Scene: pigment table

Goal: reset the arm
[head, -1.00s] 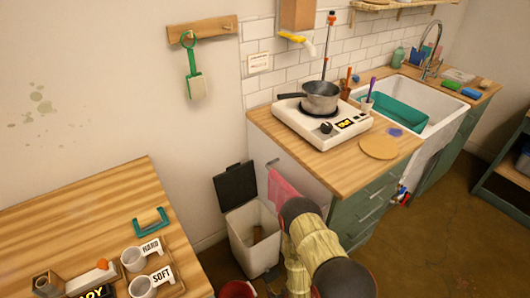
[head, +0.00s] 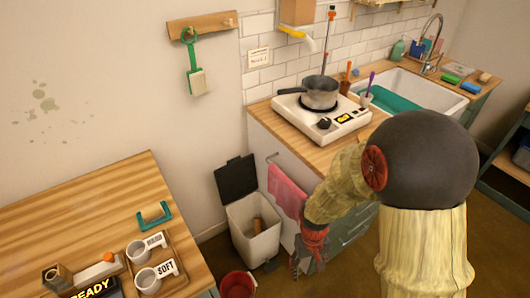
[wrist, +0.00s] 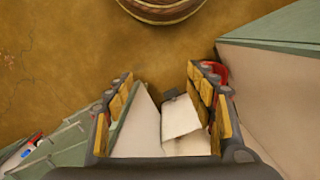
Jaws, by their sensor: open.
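My gripper (head: 308,262) hangs low in the head view, in front of the counter's end and right of the pink towel (head: 287,191). It points down toward the floor. In the wrist view my gripper (wrist: 160,85) has its two yellow-padded fingers spread apart, with nothing held between them. Pale box-like surfaces show beyond the gap. My arm covers part of the counter's drawers and the sink's front.
A white bin (head: 252,228) with its dark lid up stands left of my gripper, and a red bucket (head: 238,286) stands nearer. The counter (head: 310,148) holds a stove with a pot (head: 319,92). A wooden table (head: 70,215) is at left. A round brown object (wrist: 160,8) tops the wrist view.

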